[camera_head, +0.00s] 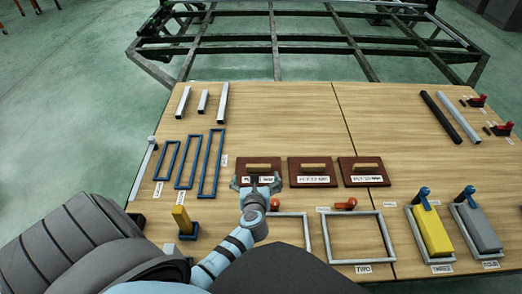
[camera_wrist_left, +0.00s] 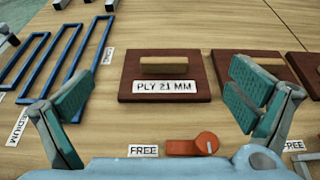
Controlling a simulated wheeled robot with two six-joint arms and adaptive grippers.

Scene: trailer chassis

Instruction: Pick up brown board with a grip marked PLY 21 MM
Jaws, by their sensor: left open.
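The brown board with a light wooden grip, marked PLY 21 MM (camera_wrist_left: 120,88), lies flat on the table. It fills the middle of the left wrist view and shows in the head view (camera_head: 275,165) as the leftmost of three similar boards. My left gripper (camera_head: 257,183) is open and empty at the near edge of this board. In the left wrist view its two teal fingers (camera_wrist_left: 160,97) stand apart on either side of the board, without visible contact with the grip. The gripper partly hides the board's label in the head view. My right gripper is not seen.
Two similar brown boards (camera_head: 312,172) (camera_head: 363,172) lie to the right. Blue frames (camera_head: 211,163) lie to the left. An orange-red knob (camera_wrist_left: 206,143) lies close in front, with grey frames (camera_head: 357,237) nearer the front edge. Bare wood lies behind the boards.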

